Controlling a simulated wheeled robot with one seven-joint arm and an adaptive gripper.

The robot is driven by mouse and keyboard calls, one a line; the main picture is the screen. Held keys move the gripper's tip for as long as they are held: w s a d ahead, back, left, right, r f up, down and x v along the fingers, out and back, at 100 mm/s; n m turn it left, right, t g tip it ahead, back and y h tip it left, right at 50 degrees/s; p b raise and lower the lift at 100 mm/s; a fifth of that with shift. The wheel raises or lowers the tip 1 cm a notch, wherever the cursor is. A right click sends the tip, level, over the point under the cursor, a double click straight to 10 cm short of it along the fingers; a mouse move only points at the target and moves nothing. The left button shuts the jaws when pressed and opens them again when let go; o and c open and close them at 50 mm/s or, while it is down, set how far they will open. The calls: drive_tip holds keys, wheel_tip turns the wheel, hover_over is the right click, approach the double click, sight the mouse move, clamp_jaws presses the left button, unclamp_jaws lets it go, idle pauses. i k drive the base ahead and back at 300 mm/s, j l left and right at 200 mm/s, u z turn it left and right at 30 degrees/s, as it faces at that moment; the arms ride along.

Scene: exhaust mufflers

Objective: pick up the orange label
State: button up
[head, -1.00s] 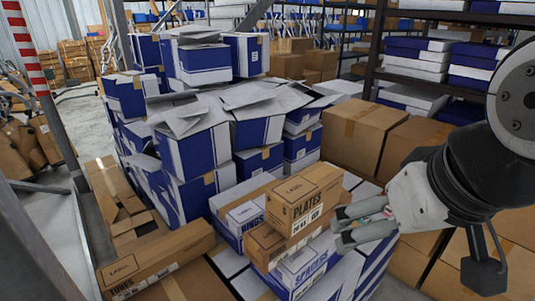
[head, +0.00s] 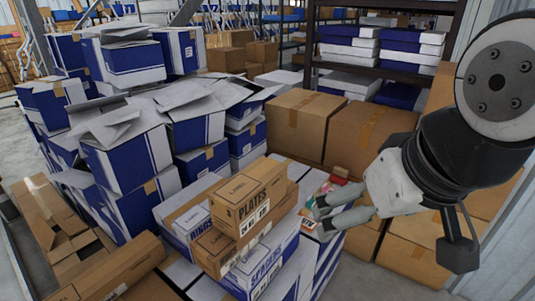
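My gripper (head: 320,216) points left from the right side of the head view. Its two grey fingers are apart, and I see nothing held between them. It is over the right part of the box stack, just right of the PLATES box (head: 250,198). A small orange-red patch (head: 309,223) shows on a white box beside the lower fingertip; it may be the orange label, but it is too small to be sure. Small red and pink-green items (head: 338,180) lie just behind the upper finger, partly hidden by it.
Blue-and-white cartons (head: 125,150) with open flaps are piled at left. A SPACERS box (head: 262,268) sits below the PLATES box. Large brown cartons (head: 300,125) stand behind my gripper. A dark shelf (head: 385,58) holds more boxes at the back.

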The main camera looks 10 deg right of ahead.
sight(309, 225)
drive_tip(key=z, duration=0.25)
drive_tip(key=i+l+u, duration=0.25)
drive_tip(key=l+u, duration=0.25)
drive_tip(key=i+l+u, duration=0.2)
drive_tip(key=l, duration=0.15)
drive_tip(key=i+l+u, duration=0.1)
drive_tip(key=l+u, duration=0.15)
drive_tip(key=l, duration=0.05)
